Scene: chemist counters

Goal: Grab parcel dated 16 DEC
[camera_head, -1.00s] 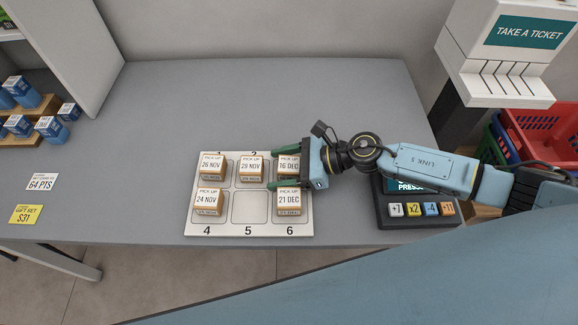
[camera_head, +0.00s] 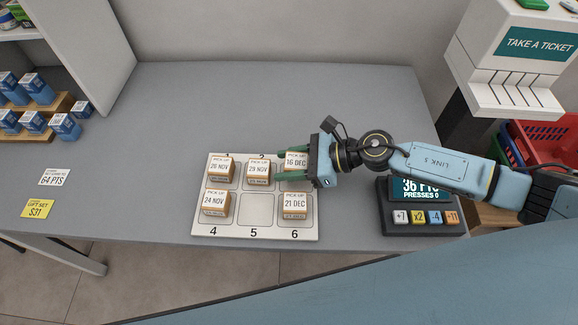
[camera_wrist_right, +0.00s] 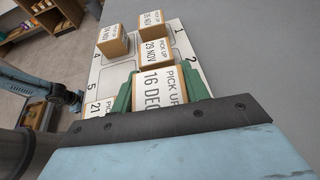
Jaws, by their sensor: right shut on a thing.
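The parcel labelled 16 DEC (camera_head: 296,161) is a small tan box with a white label at the back right of a white numbered tray (camera_head: 258,229). My right gripper (camera_head: 296,164) reaches in from the right, its green fingers shut on this parcel. In the right wrist view the 16 DEC parcel (camera_wrist_right: 160,88) sits between the green fingers. Whether it is lifted off the tray is hard to tell. The left gripper is not in view.
Parcels 26 NOV (camera_head: 220,168), 29 NOV (camera_head: 258,171), 24 NOV (camera_head: 215,203) and 21 DEC (camera_head: 295,204) stand on the tray. Slot 5 (camera_head: 256,209) is empty. A button console (camera_head: 420,215) stands to the right, below my arm. The counter behind the tray is clear.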

